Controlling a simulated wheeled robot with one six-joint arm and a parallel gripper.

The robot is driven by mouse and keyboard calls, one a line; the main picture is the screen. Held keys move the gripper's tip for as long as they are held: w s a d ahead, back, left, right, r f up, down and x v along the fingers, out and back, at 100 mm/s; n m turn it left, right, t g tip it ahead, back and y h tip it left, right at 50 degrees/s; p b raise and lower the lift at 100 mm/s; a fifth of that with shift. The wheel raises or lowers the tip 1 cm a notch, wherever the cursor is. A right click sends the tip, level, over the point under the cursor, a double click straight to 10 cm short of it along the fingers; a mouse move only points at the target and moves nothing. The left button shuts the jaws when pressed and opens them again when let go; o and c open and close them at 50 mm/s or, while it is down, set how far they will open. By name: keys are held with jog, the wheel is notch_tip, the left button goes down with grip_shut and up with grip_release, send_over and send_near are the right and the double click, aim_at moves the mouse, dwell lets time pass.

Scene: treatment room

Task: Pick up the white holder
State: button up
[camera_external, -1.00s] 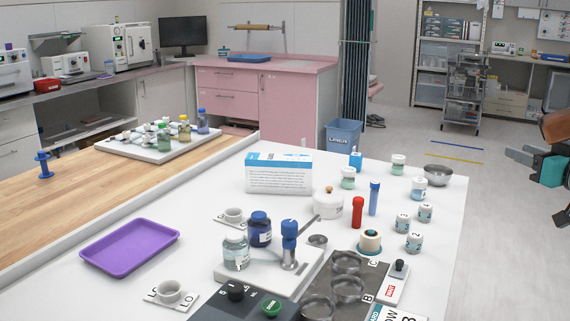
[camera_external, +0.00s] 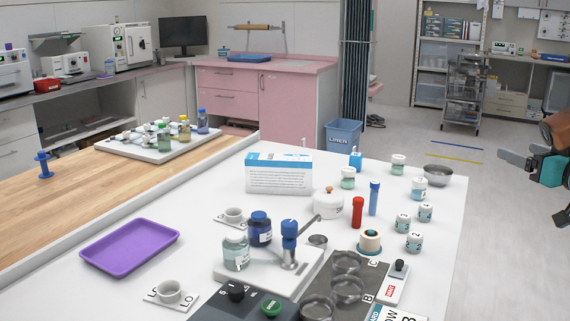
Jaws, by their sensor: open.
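Several white pieces stand on the white table, and I cannot tell for sure which is the white holder. A small white round cup (camera_external: 169,292) sits on a marked card at the front left. A similar white cup (camera_external: 234,215) sits on a card farther back. A white cylinder (camera_external: 370,240) stands on a teal base right of centre. My gripper (camera_external: 513,162) is at the right edge, open and empty, above the floor beyond the table's right side. It is apart from all of them, and part of it is out of frame.
The table (camera_external: 210,195) also bears a purple tray (camera_external: 130,246), a blue-and-white box (camera_external: 279,174), a white lidded pot (camera_external: 328,206), bottles, small labelled jars and metal bowls. A red tube (camera_external: 358,212) and a blue tube (camera_external: 374,198) stand upright. Bare tabletop lies around the purple tray.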

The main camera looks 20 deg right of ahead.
jog(key=w+a+r+n+g+y, duration=0.1)
jog(key=w+a+r+g+y, duration=0.1)
jog(key=w+a, duration=0.35)
jog(key=w+a+r+n+g+y, duration=0.1)
jog(key=w+a+r+n+g, duration=0.15)
jog(key=w+a, duration=0.35)
jog(key=w+a+f+n+g+y, duration=0.1)
jog(key=w+a+g, duration=0.2)
jog(key=w+a, duration=0.35)
jog(key=w+a+n+g, duration=0.15)
jog(key=w+a, duration=0.25)
jog(key=a, duration=0.5)
jog(key=n+g+h, duration=0.4)
jog(key=n+g, duration=0.1)
jog(key=g, duration=0.3)
send_over(167, 285)
jog(key=s, duration=0.1)
notch_tip(167, 285, down, 13)
jog(key=f, duration=1.1)
jog(key=shift+s+d+f, duration=0.15)
jog(key=shift+d+f, duration=0.2)
jog(key=shift+f, duration=0.05)
jog(key=shift+s+a+f, duration=0.1)
jog(key=shift+a+f, duration=0.1)
jog(key=shift+f, duration=1.15)
jog(key=shift+s+a+f, duration=0.1)
jog(key=shift+a+f, duration=0.05)
jog(key=shift+f, duration=1.15)
jog(key=c, duration=1.5)
jog(key=shift+o, duration=0.2)
